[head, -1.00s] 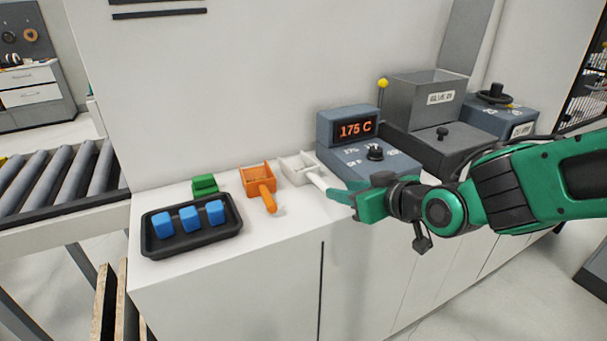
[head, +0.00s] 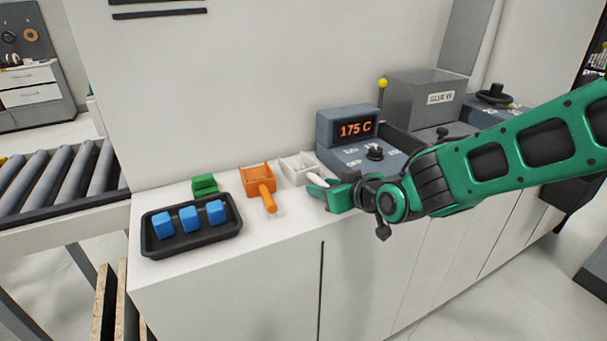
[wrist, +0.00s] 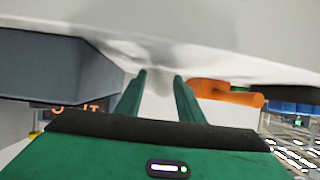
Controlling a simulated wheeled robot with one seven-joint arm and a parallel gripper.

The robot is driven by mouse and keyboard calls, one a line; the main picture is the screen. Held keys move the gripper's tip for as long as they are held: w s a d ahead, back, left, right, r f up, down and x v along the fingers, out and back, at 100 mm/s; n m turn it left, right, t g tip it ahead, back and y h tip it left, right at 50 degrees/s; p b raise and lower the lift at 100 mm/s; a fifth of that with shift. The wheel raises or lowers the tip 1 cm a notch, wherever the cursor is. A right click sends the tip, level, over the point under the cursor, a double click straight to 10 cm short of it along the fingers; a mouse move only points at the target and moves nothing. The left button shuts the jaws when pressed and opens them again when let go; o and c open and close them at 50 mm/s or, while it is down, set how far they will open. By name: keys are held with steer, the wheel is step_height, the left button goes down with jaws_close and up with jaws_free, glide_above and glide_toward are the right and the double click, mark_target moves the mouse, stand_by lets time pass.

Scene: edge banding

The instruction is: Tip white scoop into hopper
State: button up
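The white scoop (head: 297,167) sits on the counter to the right of the orange scoop, its white handle (head: 321,180) pointing toward the front right. My gripper (head: 318,190) is at the end of that handle. In the wrist view the two green fingers (wrist: 160,85) stand apart, with a blurred pale shape between them that may be the handle; no finger visibly presses on it. The grey hopper (head: 425,97) with a GLUE label stands at the back right, behind my arm.
The orange scoop (head: 262,181) lies just left of the white one. A black tray (head: 189,239) with blue blocks and a green block (head: 204,184) are further left. The temperature box (head: 345,126) and its dial panel (head: 372,160) stand close behind my gripper.

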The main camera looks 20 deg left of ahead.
jaws_close()
steer(key=shift+r, duration=3.55)
